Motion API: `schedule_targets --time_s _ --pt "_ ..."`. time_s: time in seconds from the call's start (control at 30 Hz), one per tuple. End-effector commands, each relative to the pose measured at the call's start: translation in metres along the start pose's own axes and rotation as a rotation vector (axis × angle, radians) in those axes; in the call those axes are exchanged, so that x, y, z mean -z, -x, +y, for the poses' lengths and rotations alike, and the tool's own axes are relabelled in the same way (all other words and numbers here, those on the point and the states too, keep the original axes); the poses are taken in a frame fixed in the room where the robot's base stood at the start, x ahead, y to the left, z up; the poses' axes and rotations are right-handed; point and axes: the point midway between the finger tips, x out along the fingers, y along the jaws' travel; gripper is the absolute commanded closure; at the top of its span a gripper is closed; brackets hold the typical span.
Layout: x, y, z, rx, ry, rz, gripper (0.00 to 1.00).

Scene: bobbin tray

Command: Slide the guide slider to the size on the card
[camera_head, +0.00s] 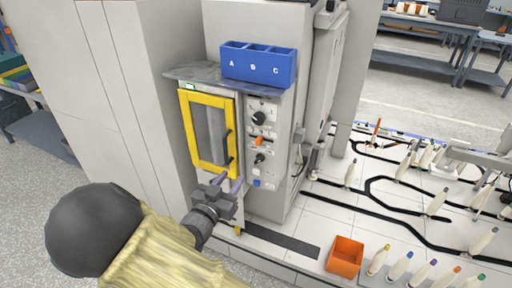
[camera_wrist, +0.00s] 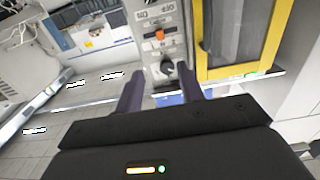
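A small orange piece (camera_head: 259,141), which looks like the guide slider, sits between dark knobs on the grey control panel (camera_head: 273,138). It also shows in the wrist view (camera_wrist: 160,35), above a dark knob. Its scale marks are too small to read. My gripper (camera_head: 230,182) is in front of the machine, below the yellow-framed door and lower left of the slider, apart from it. In the wrist view its two dark fingers (camera_wrist: 160,93) stand apart with nothing between them. I cannot make out a size card in the head view.
The yellow-framed door (camera_head: 209,133) with a dark handle is left of the panel. A blue bin marked A, B, C (camera_head: 258,65) stands on the shelf above. An orange box (camera_head: 345,256) and several bobbins stand lower right. White papers (camera_wrist: 97,30) show in the wrist view, unreadable.

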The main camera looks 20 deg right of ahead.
Motion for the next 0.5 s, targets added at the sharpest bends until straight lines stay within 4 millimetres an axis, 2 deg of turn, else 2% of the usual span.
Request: schedule_targets --time_s 0.17,0.27,0.5 --pt "0.0 -0.005 0.0 -0.001 -0.001 -0.002 0.62" --pt "-0.001 -0.015 0.0 -0.001 -0.001 -0.003 0.62" --pt "-0.001 -0.055 0.001 -0.004 0.0 -0.002 0.62"
